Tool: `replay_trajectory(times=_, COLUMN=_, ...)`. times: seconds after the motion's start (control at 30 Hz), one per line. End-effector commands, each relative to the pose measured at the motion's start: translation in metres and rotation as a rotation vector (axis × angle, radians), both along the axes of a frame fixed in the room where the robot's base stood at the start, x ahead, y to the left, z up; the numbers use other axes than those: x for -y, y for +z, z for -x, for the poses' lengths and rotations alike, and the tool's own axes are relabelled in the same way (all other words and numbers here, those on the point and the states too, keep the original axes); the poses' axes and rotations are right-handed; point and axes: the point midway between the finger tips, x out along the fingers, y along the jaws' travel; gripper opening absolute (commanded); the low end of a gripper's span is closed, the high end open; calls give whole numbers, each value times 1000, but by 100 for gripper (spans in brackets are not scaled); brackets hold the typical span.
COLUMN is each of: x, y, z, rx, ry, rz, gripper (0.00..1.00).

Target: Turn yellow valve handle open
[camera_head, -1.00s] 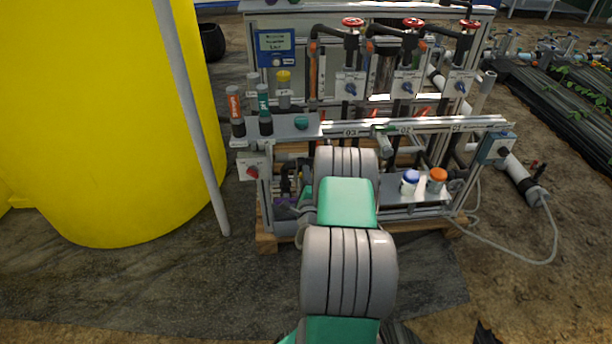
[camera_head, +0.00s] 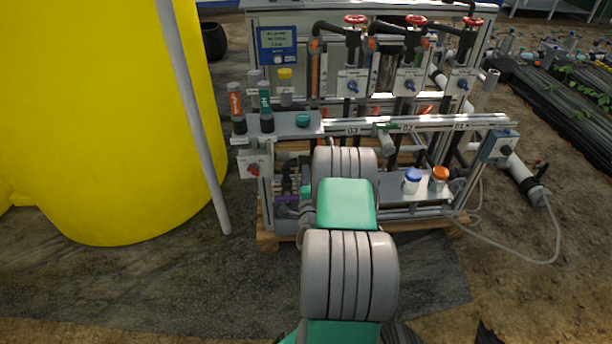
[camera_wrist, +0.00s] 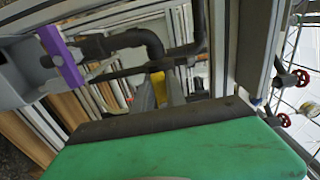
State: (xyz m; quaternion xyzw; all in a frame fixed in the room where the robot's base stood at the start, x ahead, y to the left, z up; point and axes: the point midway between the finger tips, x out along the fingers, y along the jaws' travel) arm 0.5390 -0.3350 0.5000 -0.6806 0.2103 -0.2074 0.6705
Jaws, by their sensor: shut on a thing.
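The yellow valve handle (camera_wrist: 158,89) shows as a narrow upright strip near the middle of the wrist view, below a black pipe elbow. My gripper (camera_wrist: 166,90) is at it, with a grey finger beside the yellow strip, and is shut on it. The green body of my wrist covers the bottom of that view and hides the lower part of the handle. In the head view my arm hides most of the contact, so the handle cannot be made out there.
A purple part (camera_wrist: 62,58) and black pipe elbow (camera_wrist: 145,42) are close to my gripper. The skid's metal frame (camera_head: 420,123) stands around my arm. Blue-capped (camera_head: 412,180) and orange-capped (camera_head: 439,179) jars sit on a shelf at right. A yellow tank (camera_head: 100,120) is at left.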

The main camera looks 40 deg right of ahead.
Motion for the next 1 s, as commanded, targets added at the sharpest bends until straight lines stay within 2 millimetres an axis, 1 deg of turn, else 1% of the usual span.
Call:
replay_trajectory(times=0.03, x=0, y=-1, z=0, rx=-3, ry=0, rz=1, gripper=0)
replay_trajectory(times=0.07, x=0, y=-1, z=0, rx=-3, ry=0, rz=1, gripper=18)
replay_trajectory(times=0.3, x=0, y=0, z=0, rx=-1, ry=0, rz=0, gripper=38)
replay_trajectory(times=0.57, x=0, y=0, z=1, rx=0, ry=0, rz=0, gripper=38)
replay_trajectory(times=0.67, x=-2, y=-1, z=4, rx=-1, ry=-1, rz=0, gripper=38)
replay_trajectory(times=0.77, x=-7, y=-2, z=12, rx=0, ry=-2, rz=0, gripper=38)
replay_trajectory(times=1.0, x=-26, y=-2, z=39, rx=1, ry=-2, rz=1, gripper=38)
